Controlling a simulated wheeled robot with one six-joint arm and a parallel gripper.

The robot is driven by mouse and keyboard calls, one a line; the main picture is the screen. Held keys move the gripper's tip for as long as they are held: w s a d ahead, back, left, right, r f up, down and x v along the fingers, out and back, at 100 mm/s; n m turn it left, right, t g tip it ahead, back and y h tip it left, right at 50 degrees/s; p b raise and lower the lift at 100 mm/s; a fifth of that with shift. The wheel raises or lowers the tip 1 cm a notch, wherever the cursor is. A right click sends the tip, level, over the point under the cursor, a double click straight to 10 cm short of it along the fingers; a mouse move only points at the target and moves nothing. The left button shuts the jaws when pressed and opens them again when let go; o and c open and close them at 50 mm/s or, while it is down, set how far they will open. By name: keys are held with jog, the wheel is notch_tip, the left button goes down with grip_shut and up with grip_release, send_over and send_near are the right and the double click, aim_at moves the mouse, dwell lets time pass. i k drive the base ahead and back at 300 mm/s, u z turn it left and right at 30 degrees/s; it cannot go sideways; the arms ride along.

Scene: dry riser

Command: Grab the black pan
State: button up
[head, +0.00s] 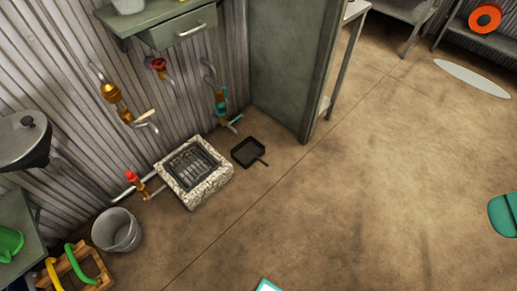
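The black pan (246,151) lies on the brown floor, just right of a square stone basin with a dark grate (195,172). It is a small square pan. Its short handle (262,161) points toward the lower right. The pan looks flat on the floor, a small gap from the basin, and nothing covers it. My gripper is not in view.
Pipes with valves (117,97) run along the corrugated wall behind. A green-grey cabinet side (290,65) stands behind the pan. A grey bucket (117,231) and a wooden crate (95,266) are at lower left. The floor to the right is mostly clear.

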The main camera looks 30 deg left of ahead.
aim_at(246, 153)
jog(key=u, duration=0.3)
jog(key=i, duration=0.7)
jog(key=u, duration=0.8)
jog(key=i, duration=0.35)
jog(key=u, duration=0.25)
